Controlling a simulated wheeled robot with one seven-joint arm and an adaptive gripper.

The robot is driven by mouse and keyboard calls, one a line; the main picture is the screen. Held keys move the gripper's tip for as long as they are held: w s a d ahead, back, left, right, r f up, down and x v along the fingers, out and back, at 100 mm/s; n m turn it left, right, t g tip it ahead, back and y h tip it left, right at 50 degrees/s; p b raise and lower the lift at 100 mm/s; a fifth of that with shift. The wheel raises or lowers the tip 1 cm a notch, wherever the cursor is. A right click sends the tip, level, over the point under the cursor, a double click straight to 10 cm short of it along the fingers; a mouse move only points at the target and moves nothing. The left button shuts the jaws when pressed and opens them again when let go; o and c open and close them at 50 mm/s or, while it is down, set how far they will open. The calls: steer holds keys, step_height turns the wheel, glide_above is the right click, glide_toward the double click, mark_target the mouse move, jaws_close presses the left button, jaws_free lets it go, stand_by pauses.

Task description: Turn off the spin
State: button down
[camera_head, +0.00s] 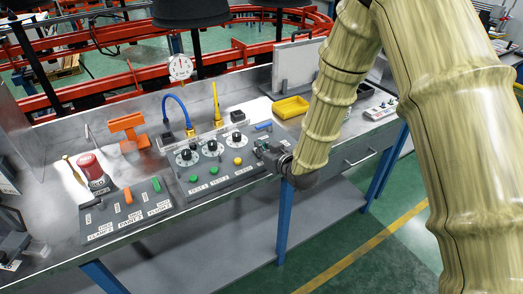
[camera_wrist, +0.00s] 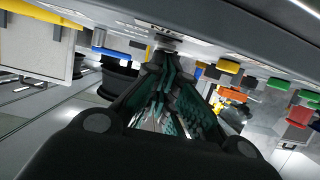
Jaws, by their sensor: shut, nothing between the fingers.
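A grey control panel (camera_head: 219,184) lies on the metal bench, with three black dials on white faces, two green buttons and a yellow button (camera_head: 238,161). A blue lever (camera_head: 263,126) is at its far right corner. A label reading "spin" cannot be made out. My gripper (camera_head: 262,152) is shut and empty at the panel's right end, right of the yellow button. Contact cannot be told. In the wrist view, my gripper's fingers (camera_wrist: 165,62) converge just below a round metallic part (camera_wrist: 166,42); the blue lever (camera_wrist: 110,50) is left and the yellow button (camera_wrist: 229,67) right.
Left of the panel is a second switch panel (camera_head: 120,230) with white, orange and green rockers, near a red emergency button (camera_head: 88,166). A yellow bin (camera_head: 290,107) stands behind my gripper. Orange rails (camera_head: 90,97) run behind the bench. Floor in front is clear.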

steer(key=shift+w+r, duration=0.1)
steer(key=shift+w+a+r, duration=0.3)
steer(key=shift+w+a, duration=0.05)
steer(key=shift+w, duration=0.2)
steer(key=r+p, duration=0.1)
steer(key=r, duration=0.1)
steer(key=r+p, duration=0.1)
steer(key=shift+s+d+r+p, duration=0.15)
steer(key=shift+s+r+p, duration=0.15)
steer(key=shift+r, duration=0.1)
steer(key=s+d+b, duration=0.2)
steer(key=s+d, duration=0.3)
steer(key=s, duration=0.3)
steer(key=shift+s+r+b, duration=0.35)
steer(key=shift+r, duration=0.05)
